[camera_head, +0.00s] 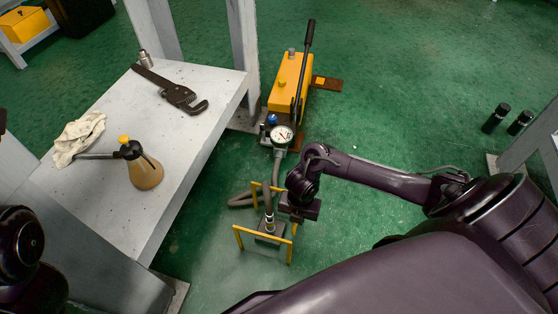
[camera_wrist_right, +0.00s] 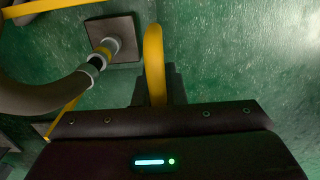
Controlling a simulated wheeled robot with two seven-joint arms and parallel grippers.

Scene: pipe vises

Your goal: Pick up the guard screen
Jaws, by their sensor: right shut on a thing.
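The guard screen (camera_head: 290,254) has a yellow bar frame and stands low over the green floor, around the lower end of a grey hose. I cannot make out whether a clear panel fills the frame. My right gripper (camera_head: 293,212) is at its right side, shut on a yellow bar. In the right wrist view the curved yellow bar of the guard screen (camera_wrist_right: 154,50) runs up from between the dark fingers (camera_wrist_right: 160,88). The fingers hide its lower part. My left gripper does not show; only part of my left arm is at the lower left of the head view.
A hose (camera_head: 278,170) runs from the yellow pump (camera_head: 287,82) to a coupling on a square plate (camera_wrist_right: 118,30) beside the gripper. A grey bench (camera_head: 205,85) at left holds a wrench (camera_head: 170,88), a spray bottle (camera_head: 145,170) and a rag (camera_head: 78,138).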

